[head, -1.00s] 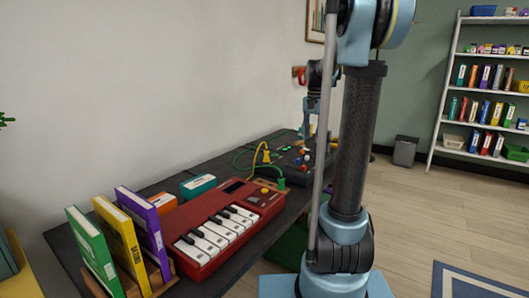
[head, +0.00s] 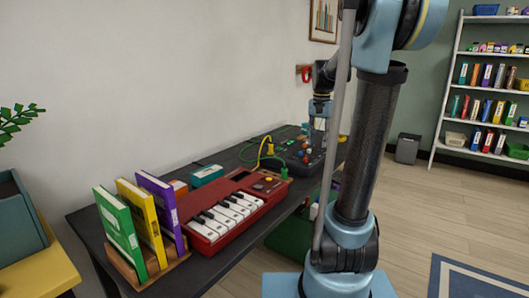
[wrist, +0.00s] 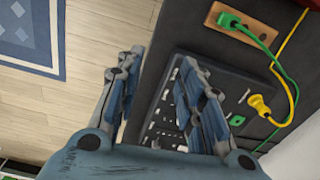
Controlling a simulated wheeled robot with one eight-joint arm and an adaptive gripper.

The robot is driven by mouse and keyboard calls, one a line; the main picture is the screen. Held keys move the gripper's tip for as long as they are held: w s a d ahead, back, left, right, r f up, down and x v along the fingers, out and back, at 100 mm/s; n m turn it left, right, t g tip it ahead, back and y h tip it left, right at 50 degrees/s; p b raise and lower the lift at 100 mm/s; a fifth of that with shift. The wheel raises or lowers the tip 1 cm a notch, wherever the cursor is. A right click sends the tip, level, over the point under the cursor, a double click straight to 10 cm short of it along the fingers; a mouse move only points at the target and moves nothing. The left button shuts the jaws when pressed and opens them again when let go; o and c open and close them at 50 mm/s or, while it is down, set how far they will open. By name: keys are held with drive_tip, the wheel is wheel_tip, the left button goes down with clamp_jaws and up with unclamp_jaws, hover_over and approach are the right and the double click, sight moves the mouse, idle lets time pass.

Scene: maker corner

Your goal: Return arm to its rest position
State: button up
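My arm rises on the right of the head view, and its forearm reaches back behind the column. My gripper (wrist: 158,68) shows in the wrist view with its two blue fingers spread apart and nothing between them. It hangs over the far end of the dark table, above a black panel with knobs (wrist: 240,82).
The dark table (head: 232,268) bears a red keyboard (head: 205,228), several upright books (head: 118,230) and green and yellow cables (head: 268,150). A green bin (head: 290,238) stands under it. A bookshelf (head: 490,92) and grey bin (head: 407,148) are at the back right. Wooden floor is open on the right.

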drive_tip(key=s+f+n, duration=0.2)
drive_tip(key=s+f, duration=0.4)
drive_tip(key=s, duration=0.3)
drive_tip(key=s+a+f+n+t, duration=0.1)
drive_tip(key=s+f+n, duration=0.1)
drive_tip(key=s+f, duration=0.3)
drive_tip(key=s+a+f+n+t, duration=0.1)
drive_tip(key=s+f, duration=0.5)
drive_tip(key=s, duration=0.7)
drive_tip(key=shift+s+f+n, duration=0.15)
drive_tip(key=shift+f+n, duration=0.15)
drive_tip(key=shift+n, duration=0.4)
drive_tip(key=shift+w+f, duration=0.2)
drive_tip(key=shift+w, duration=0.25)
